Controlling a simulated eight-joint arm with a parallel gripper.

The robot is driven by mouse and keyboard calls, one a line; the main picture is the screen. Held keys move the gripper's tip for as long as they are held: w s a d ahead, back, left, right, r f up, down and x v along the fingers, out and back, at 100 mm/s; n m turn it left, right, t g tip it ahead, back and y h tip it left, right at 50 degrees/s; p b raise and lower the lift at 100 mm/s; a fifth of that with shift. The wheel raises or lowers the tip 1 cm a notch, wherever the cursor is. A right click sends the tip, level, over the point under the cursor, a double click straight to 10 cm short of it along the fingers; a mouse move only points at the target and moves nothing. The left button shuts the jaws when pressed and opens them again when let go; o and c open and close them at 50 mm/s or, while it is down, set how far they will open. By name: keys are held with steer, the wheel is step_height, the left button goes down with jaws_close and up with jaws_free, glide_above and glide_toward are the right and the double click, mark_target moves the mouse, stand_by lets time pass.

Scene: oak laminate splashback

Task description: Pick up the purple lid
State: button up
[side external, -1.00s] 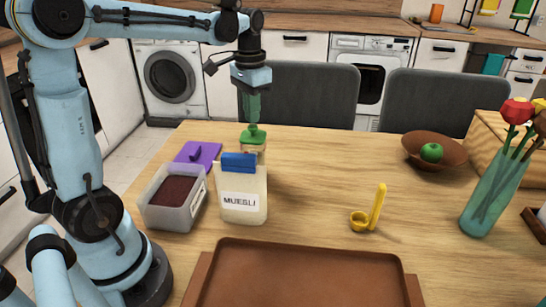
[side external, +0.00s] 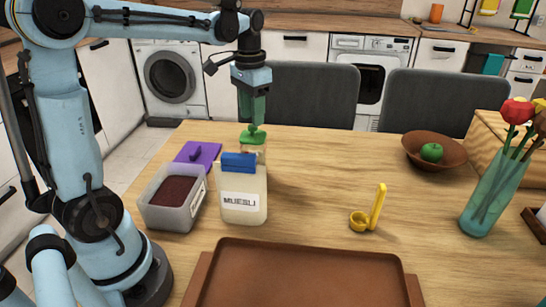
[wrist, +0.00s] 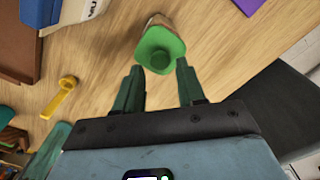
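The purple lid (side external: 197,153) lies flat on the table behind the grey tub of dark contents (side external: 174,195), its raised handle showing. In the wrist view only a corner of the purple lid (wrist: 248,5) shows at the top edge. My gripper (side external: 252,120) points down above a green-lidded jar (side external: 252,137), to the right of the purple lid. In the wrist view my gripper (wrist: 158,68) is open, with the green lid (wrist: 160,50) just beyond and between its fingertips. Nothing is held. The jar's lower body is hidden behind the muesli container (side external: 242,195).
A yellow scoop (side external: 370,212) stands to the right of the muesli container. A brown tray (side external: 310,275) lies in front. A brown bowl (side external: 460,150) with a green apple and a glass vase (side external: 495,195) of flowers are at the right. The table's middle back is clear.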

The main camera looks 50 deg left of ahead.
steer(key=shift+o, duration=0.4)
step_height(320, 180, up, 5)
steer(key=shift+f, duration=0.2)
steer(key=a, duration=0.2)
steer(key=n, duration=0.9)
glide_above(195, 150)
step_height(195, 150, down, 20)
steer(key=shift+a, duration=0.1)
steer(key=shift+c, duration=0.2)
jaws_close()
